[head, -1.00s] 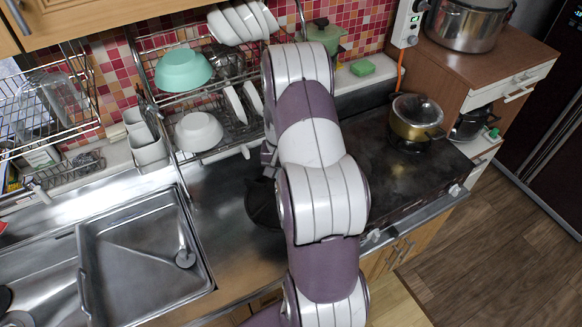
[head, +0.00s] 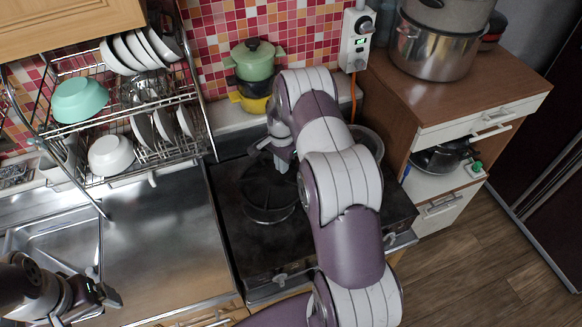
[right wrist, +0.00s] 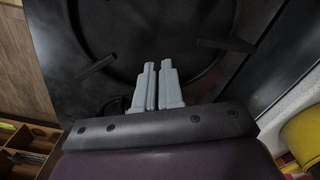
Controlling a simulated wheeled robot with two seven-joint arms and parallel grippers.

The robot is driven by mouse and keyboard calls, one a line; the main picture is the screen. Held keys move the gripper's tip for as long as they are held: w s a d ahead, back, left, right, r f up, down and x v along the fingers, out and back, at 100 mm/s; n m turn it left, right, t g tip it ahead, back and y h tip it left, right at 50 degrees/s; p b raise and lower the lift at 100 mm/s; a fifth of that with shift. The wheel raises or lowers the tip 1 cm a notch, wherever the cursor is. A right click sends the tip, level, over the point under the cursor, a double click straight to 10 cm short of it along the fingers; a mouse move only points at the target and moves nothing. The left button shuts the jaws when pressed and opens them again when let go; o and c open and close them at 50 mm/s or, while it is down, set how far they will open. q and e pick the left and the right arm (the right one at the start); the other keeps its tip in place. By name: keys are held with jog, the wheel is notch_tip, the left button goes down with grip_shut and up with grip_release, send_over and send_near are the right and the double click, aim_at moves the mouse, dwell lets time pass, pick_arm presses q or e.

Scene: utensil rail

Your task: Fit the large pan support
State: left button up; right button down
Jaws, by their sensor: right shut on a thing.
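The large pan support (head: 268,212), a black ring with inward prongs, is over the left part of the dark stove top (head: 238,240). My right gripper (head: 281,158) is at its far rim, shut on it. In the right wrist view the grey fingers (right wrist: 157,84) are close together at the dark ring, and prongs (right wrist: 97,67) show on either side. I cannot tell whether the support touches the stove. My left gripper (head: 108,295) is at the lower left by the sink and counter, away from the support; its jaw opening is unclear.
A pot with a glass lid (head: 368,139) stands on the stove's right, mostly behind my right arm. Green and yellow pots (head: 254,62) stand behind the stove. A dish rack (head: 68,124) is at left. The steel counter (head: 160,240) left of the stove is clear.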

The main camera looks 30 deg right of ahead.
jog(key=f+b, duration=0.1)
jog(key=a+f+b, duration=0.1)
jog(key=f+b, duration=0.2)
jog(key=f, duration=0.1)
jog(key=shift+a+f, duration=0.15)
jog(key=shift+a, duration=0.15)
jog(key=shift+w+f, duration=0.1)
jog(key=shift+f, duration=0.05)
pick_arm(q)
jog(key=f, duration=0.1)
jog(key=a+f, duration=0.1)
jog(key=f, duration=0.2)
jog(key=shift+w+a+f, duration=0.15)
jog(key=shift+a+f, duration=0.15)
jog(key=shift+a, duration=0.05)
jog(key=shift+f+b, duration=0.1)
jog(key=shift+b, duration=0.2)
jog(key=shift+f+b, duration=0.75)
jog(key=shift+f, duration=0.05)
pick_arm(e)
jog(key=shift+f, duration=0.95)
